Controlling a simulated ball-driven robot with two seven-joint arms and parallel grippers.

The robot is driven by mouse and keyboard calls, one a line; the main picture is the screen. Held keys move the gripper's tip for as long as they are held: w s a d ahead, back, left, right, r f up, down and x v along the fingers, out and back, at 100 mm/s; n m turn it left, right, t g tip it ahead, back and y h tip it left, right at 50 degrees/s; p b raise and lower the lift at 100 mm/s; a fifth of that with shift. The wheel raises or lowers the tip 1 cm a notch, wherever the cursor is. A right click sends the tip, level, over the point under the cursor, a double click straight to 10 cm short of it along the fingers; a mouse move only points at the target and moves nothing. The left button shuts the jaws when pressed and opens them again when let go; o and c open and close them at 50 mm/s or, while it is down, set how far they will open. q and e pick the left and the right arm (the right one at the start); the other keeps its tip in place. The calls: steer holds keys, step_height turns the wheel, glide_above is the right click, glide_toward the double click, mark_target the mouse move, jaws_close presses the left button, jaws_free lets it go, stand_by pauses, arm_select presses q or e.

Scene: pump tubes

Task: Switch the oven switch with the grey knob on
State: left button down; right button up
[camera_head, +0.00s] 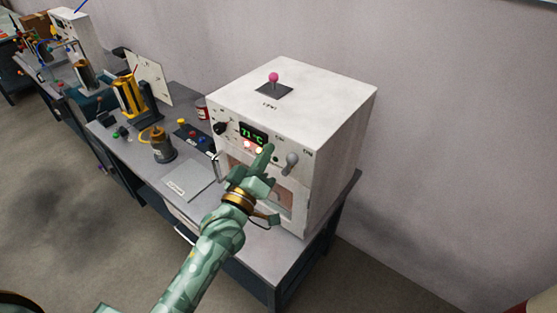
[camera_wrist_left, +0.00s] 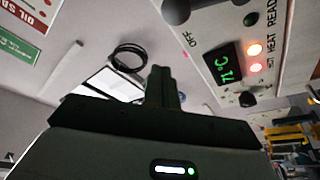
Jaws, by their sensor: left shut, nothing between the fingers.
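The oven (camera_head: 340,130) is a white box at the table's right end. The grey knob (camera_head: 291,160) is on its front panel, right of the green 71 °C display (camera_head: 253,133). A large dark grey part beside the "OFF" label, apparently this knob, shows at the top edge of the left wrist view (camera_wrist_left: 176,10). My left gripper (camera_head: 266,150) is shut and empty, in front of the panel and just left of the grey knob. Its closed fingers also show in the left wrist view (camera_wrist_left: 163,82). Whether they touch the oven is unclear. My right gripper is out of view.
A black knob (camera_head: 221,128) is at the panel's left, and a pink-topped lever (camera_head: 273,77) stands on the oven. Two red-orange lights (camera_wrist_left: 255,58) are lit below the display. Left along the table (camera_head: 120,150) are a dark pot (camera_head: 162,148) and a golden device (camera_head: 130,96).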

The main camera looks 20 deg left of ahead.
mark_target(289, 164)
arm_select(q)
steer(key=d+f, duration=0.1)
steer(key=w+d+f, duration=0.1)
steer(key=shift+d+f+b, duration=0.3)
steer(key=shift+d+b, duration=0.05)
steer(key=shift+d, duration=0.05)
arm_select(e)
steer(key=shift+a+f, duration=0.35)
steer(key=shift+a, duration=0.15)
arm_select(q)
steer(key=shift+s+d+f+m+h, duration=0.15)
steer(key=shift+d+m+h, duration=0.25)
steer(key=shift+m, duration=0.6)
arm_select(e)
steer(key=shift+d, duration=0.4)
arm_select(q)
steer(key=m+h, duration=0.1)
steer(key=m, duration=0.1)
steer(key=d+m, duration=0.1)
steer(key=d+f+m+h, duration=0.1)
steer(key=m, duration=0.1)
steer(key=shift+s+d+m+h, duration=0.15)
steer(key=shift+s+m+h, duration=0.15)
steer(key=shift+s, duration=0.1)
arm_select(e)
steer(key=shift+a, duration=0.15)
